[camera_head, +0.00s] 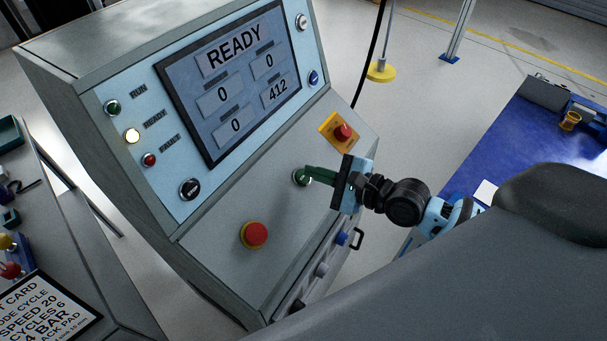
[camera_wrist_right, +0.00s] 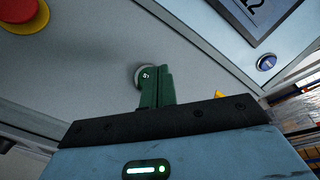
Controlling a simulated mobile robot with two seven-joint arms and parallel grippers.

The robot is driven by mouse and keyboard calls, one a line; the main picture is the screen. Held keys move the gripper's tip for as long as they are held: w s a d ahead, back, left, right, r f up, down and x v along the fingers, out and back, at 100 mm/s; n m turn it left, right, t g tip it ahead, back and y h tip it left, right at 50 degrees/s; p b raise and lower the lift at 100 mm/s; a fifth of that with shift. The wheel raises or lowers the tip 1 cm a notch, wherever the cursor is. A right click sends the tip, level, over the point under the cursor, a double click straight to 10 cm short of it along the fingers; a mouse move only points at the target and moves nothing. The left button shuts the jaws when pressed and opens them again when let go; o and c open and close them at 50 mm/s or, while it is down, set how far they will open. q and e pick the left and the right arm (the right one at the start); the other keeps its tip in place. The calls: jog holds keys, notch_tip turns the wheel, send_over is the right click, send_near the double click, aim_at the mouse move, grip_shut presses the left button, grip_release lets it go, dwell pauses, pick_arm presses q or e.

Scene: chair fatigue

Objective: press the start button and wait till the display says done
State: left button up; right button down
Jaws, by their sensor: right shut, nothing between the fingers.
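The control console's display (camera_head: 233,80) reads READY, with 0, 0, 0 and 412 in the fields below. My right gripper (camera_head: 308,175) is shut and empty, with its green fingers pointing at a round button (camera_head: 301,177) on the sloped lower panel. In the right wrist view the shut fingertips (camera_wrist_right: 148,78) overlap this button (camera_wrist_right: 141,73). I cannot tell whether they touch it or press it. My left gripper is out of view.
A large red button (camera_head: 255,234) sits on the same panel, left of my gripper. Another red button on a yellow plate (camera_head: 342,131) is above it. A card (camera_head: 45,312) lies at the lower left. A blue bench (camera_head: 510,140) stands at the right.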

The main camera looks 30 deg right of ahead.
jog(key=shift+f, duration=0.1)
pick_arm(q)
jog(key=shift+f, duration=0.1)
pick_arm(e)
jog(key=shift+w+a+f, duration=0.15)
jog(key=shift+w+f, duration=0.05)
jog(key=shift+f, duration=0.1)
jog(key=shift+w+a+f, duration=0.1)
jog(key=shift+w+f, duration=0.05)
jog(key=shift+f, duration=0.15)
dwell(0.9)
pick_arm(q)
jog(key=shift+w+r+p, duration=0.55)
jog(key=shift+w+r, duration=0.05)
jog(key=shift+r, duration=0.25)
pick_arm(e)
jog(key=shift+s+d+r, duration=0.25)
jog(key=shift+s+r, duration=0.1)
jog(key=shift+r, duration=0.3)
